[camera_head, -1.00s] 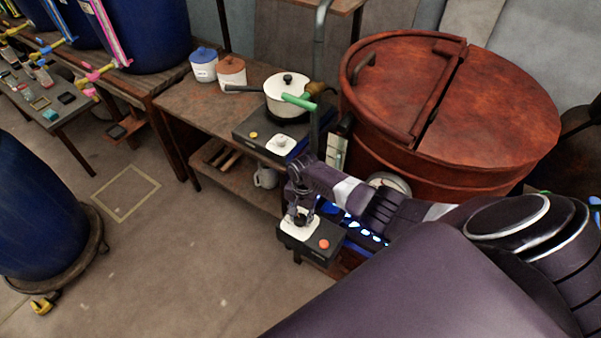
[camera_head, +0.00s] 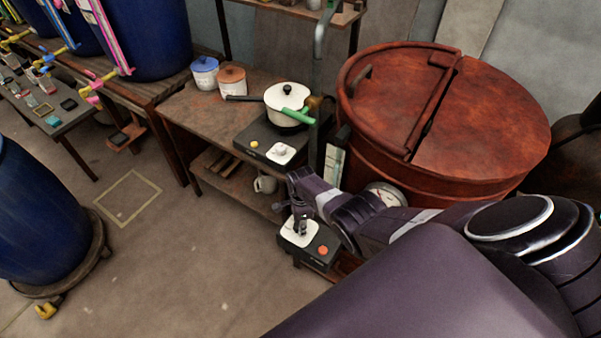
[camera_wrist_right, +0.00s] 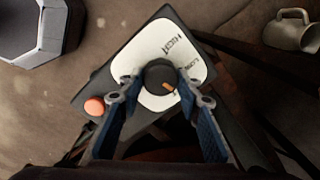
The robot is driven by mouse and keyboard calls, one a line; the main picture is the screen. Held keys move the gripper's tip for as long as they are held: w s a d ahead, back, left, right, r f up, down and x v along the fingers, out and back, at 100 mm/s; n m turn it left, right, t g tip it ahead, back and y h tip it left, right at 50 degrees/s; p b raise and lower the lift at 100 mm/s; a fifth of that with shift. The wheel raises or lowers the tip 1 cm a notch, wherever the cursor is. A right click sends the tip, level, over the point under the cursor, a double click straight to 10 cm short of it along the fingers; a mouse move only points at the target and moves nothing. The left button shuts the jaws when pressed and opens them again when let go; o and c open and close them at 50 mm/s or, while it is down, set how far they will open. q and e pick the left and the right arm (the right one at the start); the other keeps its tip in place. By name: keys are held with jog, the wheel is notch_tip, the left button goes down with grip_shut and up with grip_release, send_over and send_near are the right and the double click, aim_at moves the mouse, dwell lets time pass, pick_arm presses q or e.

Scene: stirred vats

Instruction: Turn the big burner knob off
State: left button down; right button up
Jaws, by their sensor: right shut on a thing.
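The big burner knob (camera_wrist_right: 158,76) is round and black with an orange pointer, set on a white plate (camera_wrist_right: 170,42) with partly legible lettering. The plate is on a dark control box (camera_head: 318,255) in front of the big red-brown lidded vat (camera_head: 490,110). In the wrist view the orange pointer angles to the lower right. My right gripper (camera_wrist_right: 155,88) is shut on the knob, one finger on each side; in the head view the gripper (camera_head: 299,228) comes down over the box and hides most of the knob. My left gripper is not in view.
An orange button (camera_head: 323,250) sits on the box beside the plate. A small stove (camera_head: 262,143) with a white pot (camera_head: 288,96) stands on the wooden table behind. A metal mug (camera_wrist_right: 292,30) is near the wrist view's corner. Open floor lies left.

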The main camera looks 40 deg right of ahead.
jog(key=shift+d+m, duration=0.1)
jog(key=shift+m, duration=1)
jog(key=o, duration=1.2)
jog(key=shift+s, duration=0.1)
jog(key=shift+c, duration=0.2)
jog(key=shift+r, duration=0.85)
notch_tip(320, 180, up, 10)
jog(key=shift+s+r, duration=0.15)
jog(key=shift+s, duration=0.05)
